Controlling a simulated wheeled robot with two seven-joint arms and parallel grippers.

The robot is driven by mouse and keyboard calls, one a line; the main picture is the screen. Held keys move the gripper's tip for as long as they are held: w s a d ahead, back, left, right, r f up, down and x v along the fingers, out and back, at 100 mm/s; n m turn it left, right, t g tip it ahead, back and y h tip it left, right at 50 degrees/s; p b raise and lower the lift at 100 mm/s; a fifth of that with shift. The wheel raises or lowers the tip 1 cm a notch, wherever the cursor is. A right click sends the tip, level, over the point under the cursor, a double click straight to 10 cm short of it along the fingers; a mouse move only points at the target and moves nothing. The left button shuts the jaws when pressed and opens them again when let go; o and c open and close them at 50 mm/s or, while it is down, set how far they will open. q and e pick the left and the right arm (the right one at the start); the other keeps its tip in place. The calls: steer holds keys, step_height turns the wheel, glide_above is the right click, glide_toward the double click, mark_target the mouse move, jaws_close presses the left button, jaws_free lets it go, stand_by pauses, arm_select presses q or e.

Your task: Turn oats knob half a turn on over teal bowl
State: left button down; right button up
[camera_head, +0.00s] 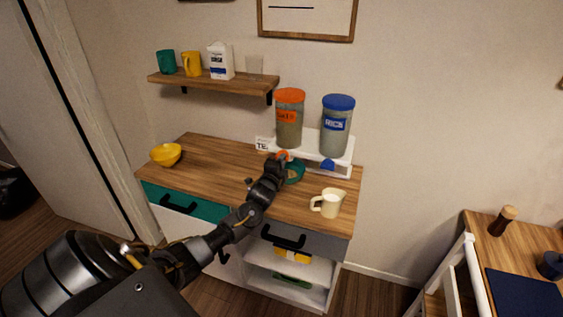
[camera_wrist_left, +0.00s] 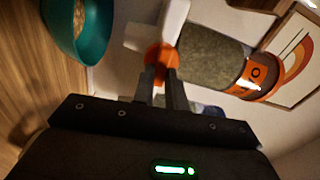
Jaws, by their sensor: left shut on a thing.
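The oats dispenser (camera_head: 289,122) has an orange lid and label and stands on a white stand; it also shows tipped over in the left wrist view (camera_wrist_left: 212,62). Its orange knob (camera_head: 283,155) is at the front of the stand. My left gripper (camera_wrist_left: 161,82) is shut on the orange knob (camera_wrist_left: 160,56). The teal bowl (camera_head: 298,172) is below the dispenser, partly hidden by my left gripper in the head view. In the left wrist view the teal bowl (camera_wrist_left: 98,45) holds a tan, grainy heap. My right gripper is not in view.
A rice dispenser (camera_head: 337,128) with a blue lid and blue knob (camera_head: 327,165) stands to the right. A shelf (camera_head: 215,82) hangs above.

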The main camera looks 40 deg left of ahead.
arm_select(q)
steer(key=shift+m, duration=0.5)
steer(key=c, duration=1.4)
jaws_free()
steer(key=shift+c, duration=0.2)
steer(key=b+v, duration=0.2)
steer(key=v, duration=0.9)
steer(key=shift+w+f, duration=0.1)
